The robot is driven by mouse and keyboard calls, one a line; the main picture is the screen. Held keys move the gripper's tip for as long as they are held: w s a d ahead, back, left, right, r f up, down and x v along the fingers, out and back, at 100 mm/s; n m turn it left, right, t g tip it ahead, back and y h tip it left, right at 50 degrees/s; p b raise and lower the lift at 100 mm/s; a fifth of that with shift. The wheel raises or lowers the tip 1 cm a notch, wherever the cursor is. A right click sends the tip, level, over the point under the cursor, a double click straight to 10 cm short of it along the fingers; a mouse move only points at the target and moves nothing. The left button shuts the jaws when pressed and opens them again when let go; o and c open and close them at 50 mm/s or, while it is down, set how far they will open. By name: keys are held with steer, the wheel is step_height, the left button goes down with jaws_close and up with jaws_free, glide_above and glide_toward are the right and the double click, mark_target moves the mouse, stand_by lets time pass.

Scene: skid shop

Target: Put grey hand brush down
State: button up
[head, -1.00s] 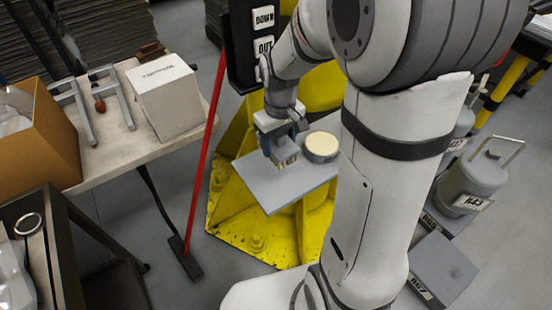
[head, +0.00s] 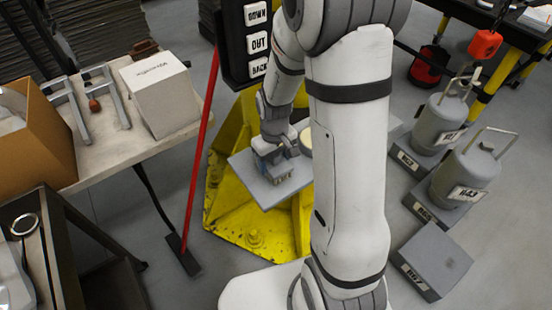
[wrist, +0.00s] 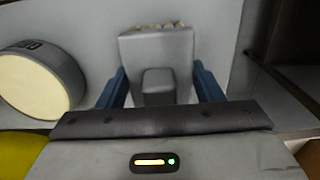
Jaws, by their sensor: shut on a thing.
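My gripper (head: 270,165) is over a small grey shelf (head: 243,164) on the yellow base. In the wrist view its two blue fingers (wrist: 161,88) are shut on the sides of the grey hand brush (wrist: 155,48), whose pale bristles show at the far end. The brush (head: 281,176) is low over the shelf in the head view; I cannot tell whether it touches. A round grey tin with a cream top (wrist: 38,82) stands on the shelf left of the brush in the wrist view. My arm mostly hides it in the head view.
A yellow base (head: 232,215) carries the shelf. A red-handled broom (head: 200,150) leans left of it. A table with a white box (head: 160,92) is further left. Grey weights (head: 466,170) stand on the floor at right.

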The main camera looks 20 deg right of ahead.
steer(key=o, duration=1)
steer(key=shift+f, duration=0.1)
step_height(320, 180, up, 12)
steer(key=shift+r, duration=0.2)
steer(key=s+r+m+t, duration=0.3)
steer(key=s+r, duration=0.4)
steer(key=s, duration=0.6)
steer(key=shift+s+r+m, duration=0.2)
steer(key=shift+s+m, duration=0.1)
steer(key=shift+d, duration=0.1)
